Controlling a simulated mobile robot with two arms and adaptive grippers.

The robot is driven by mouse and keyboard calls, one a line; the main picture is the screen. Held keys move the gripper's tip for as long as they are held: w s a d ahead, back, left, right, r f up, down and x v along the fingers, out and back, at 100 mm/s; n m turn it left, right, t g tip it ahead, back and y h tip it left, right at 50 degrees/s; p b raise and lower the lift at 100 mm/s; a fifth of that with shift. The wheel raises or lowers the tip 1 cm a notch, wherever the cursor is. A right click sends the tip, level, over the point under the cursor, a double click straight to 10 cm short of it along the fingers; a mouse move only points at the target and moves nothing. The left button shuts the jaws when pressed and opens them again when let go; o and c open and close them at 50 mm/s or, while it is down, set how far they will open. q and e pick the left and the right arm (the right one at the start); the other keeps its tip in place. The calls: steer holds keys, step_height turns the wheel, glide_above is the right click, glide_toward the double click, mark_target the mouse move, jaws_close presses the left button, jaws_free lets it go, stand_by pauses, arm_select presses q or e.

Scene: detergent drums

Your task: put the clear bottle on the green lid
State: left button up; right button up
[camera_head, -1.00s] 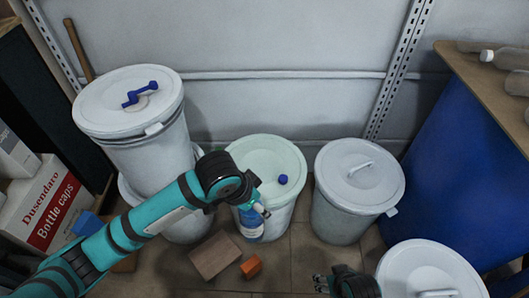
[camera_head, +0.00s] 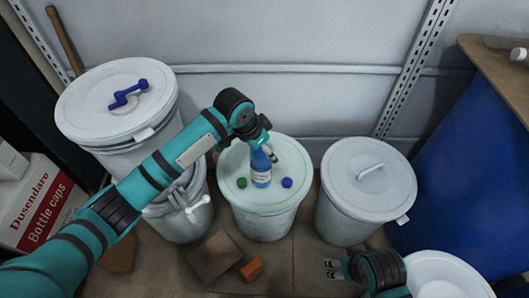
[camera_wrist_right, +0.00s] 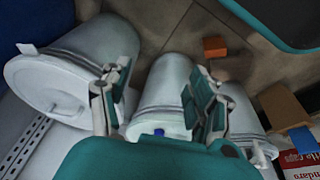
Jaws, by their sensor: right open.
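The pale green lid (camera_head: 236,201) covers the middle drum. A small green cap (camera_head: 242,183) and a small blue cap (camera_head: 287,183) lie on it. My left gripper (camera_head: 265,150) is over this lid, shut on a blue-looking bottle with a white label (camera_head: 261,172). The bottle is upright over the lid between the two caps; I cannot tell whether its base touches. The gripper partly hides its top. A pale, clear-looking bottle (camera_head: 518,54) lies on the brown tabletop at the right edge. My right gripper (camera_head: 333,269) is open and empty, low in front of the right drum.
A white-lidded drum (camera_head: 365,200) stands right of the green-lidded one. Stacked drums (camera_head: 85,105) with a blue handle on top stand left. A brown block (camera_head: 214,258) and an orange block (camera_head: 252,269) lie on the floor. Another white lid (camera_head: 440,275) is at front right.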

arm_select(q)
steer(key=shift+w+a+f+b, duration=0.1)
steer(key=shift+w+f+b, duration=0.3)
steer(key=shift+w+f, duration=0.4)
steer(key=shift+w+a+f+b, duration=0.1)
steer(key=shift+w+f+b, duration=0.4)
steer(key=shift+f, duration=0.5)
arm_select(e)
steer(key=shift+v, duration=2.4)
steer(key=shift+d, duration=0.1)
arm_select(q)
steer(key=o, duration=1.7)
steer(key=shift+f, duration=0.15)
